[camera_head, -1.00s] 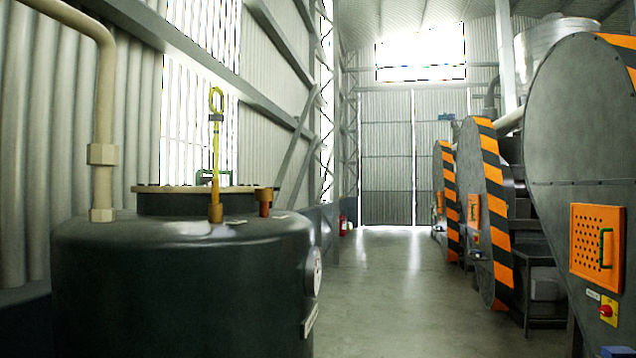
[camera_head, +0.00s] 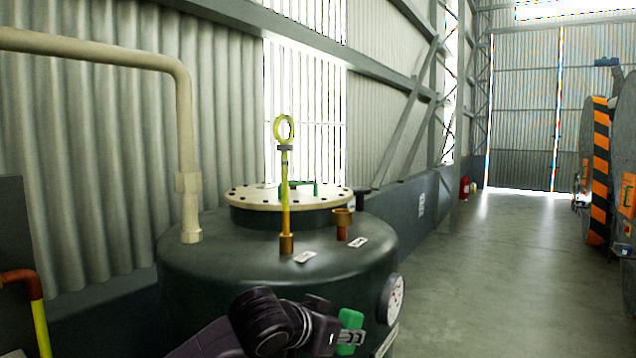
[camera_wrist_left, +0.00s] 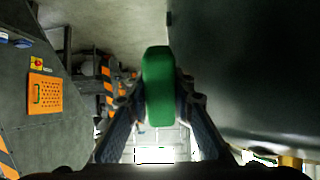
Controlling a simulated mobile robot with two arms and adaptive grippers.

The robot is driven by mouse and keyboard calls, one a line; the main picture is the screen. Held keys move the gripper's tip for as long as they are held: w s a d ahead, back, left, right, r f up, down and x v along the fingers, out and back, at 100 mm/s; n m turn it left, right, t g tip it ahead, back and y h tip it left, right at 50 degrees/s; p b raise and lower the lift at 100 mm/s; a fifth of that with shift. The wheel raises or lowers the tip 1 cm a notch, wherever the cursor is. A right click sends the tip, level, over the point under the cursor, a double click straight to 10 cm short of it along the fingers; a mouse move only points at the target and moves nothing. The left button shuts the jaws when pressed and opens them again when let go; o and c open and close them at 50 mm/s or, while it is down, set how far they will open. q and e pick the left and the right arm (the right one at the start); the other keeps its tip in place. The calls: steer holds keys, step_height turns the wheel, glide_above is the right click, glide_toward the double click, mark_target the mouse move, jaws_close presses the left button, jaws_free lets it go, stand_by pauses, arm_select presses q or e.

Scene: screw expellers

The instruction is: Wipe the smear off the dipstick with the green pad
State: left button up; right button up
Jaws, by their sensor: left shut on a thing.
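The dipstick (camera_head: 285,185) stands upright in a brass fitting on top of the dark tank, with a yellow ring handle at its upper end. Its lower part looks more orange; I cannot clearly make out a smear. My left gripper (camera_head: 346,337) is in front of the tank, below and to the right of the dipstick and apart from it. It is shut on the green pad (camera_head: 350,325). In the left wrist view the green pad (camera_wrist_left: 158,87) sits upright between both fingers. My right gripper is not in view.
The dark tank (camera_head: 200,265) has a bolted pale lid (camera_head: 245,197), a second brass fitting (camera_head: 342,222) and a gauge (camera_head: 396,297) on its side. A beige pipe (camera_head: 186,130) rises at left. The floor (camera_head: 500,270) to the right is clear.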

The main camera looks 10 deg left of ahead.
arm_select(q)
steer(key=w+a+r+t+p, duration=0.2)
steer(key=w+a+r+p, duration=0.15)
steer(key=r, duration=0.35)
steer(key=w+a+r+t+h+p, duration=0.1)
steer(key=w+a+r+t+p, duration=0.1)
steer(key=r+p, duration=0.35)
steer(key=w+a+r+t+p, duration=0.2)
steer(key=r, duration=0.7)
steer(key=w+a+b, duration=0.2)
steer(key=a, duration=0.3)
steer(key=shift+w+a+n, duration=0.15)
steer(key=shift+a+n, duration=0.25)
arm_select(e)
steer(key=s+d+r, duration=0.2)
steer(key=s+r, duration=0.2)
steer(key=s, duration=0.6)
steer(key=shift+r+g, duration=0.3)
arm_select(q)
steer(key=shift+w+a, duration=0.2)
steer(key=shift+a, duration=0.3)
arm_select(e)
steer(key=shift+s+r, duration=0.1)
arm_select(q)
steer(key=shift+d, duration=0.1)
